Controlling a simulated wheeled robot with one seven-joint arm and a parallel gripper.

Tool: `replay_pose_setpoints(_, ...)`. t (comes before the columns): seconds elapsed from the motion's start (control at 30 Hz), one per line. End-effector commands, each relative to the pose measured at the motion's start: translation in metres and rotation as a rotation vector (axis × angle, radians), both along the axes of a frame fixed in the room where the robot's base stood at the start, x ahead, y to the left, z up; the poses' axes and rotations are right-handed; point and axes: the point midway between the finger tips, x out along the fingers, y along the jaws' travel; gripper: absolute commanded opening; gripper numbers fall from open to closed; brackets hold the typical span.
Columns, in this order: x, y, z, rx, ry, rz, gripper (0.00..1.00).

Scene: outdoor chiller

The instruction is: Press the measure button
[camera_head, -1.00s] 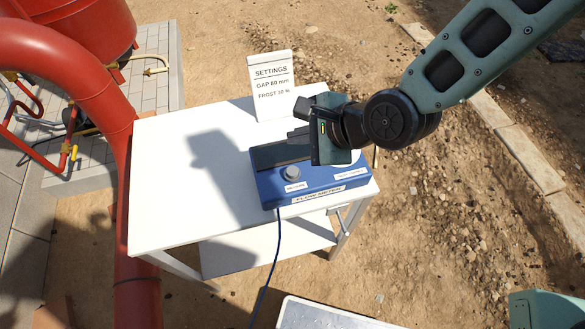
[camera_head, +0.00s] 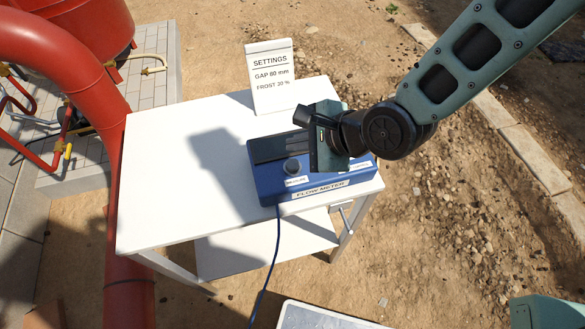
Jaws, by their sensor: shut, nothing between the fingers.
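The blue flow meter (camera_head: 268,193) sits on the right part of a white table. Its round grey measure button (camera_head: 292,166) stands on the top face, above a small white label with blurred lettering. The button looks dark, as if shaded. My gripper (camera_head: 303,116) is shut and empty, over the back right of the meter. Its fingers point left, and its dark body hides part of the meter's top and part of a second label on the right. I cannot tell how high it is above the meter; it does not cover the button.
A white settings sign (camera_head: 270,78) stands at the table's back edge, close behind my gripper. The left of the white table (camera_head: 160,185) is clear apart from shadow. A red pipe (camera_head: 122,130) runs past its left side. A blue cable (camera_head: 272,252) hangs from the meter's front.

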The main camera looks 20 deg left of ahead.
Motion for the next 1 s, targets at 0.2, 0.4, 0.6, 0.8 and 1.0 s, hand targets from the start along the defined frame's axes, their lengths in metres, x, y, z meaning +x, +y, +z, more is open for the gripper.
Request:
replay_pose_setpoints(0.2, 0.000, 0.000, -0.031, 0.000, 0.001, -0.001, 0.00)
replay_pose_setpoints(0.4, 0.000, 0.000, -0.035, 0.002, 0.000, -0.001, 0.00)
replay_pose_setpoints(0.6, 0.000, 0.000, -0.035, 0.002, 0.000, -0.001, 0.00)
replay_pose_setpoints(0.8, 0.000, 0.000, -0.035, 0.001, 0.001, 0.000, 0.00)
replay_pose_setpoints(1.0, 0.000, 0.000, -0.035, 0.001, 0.001, 0.000, 0.00)
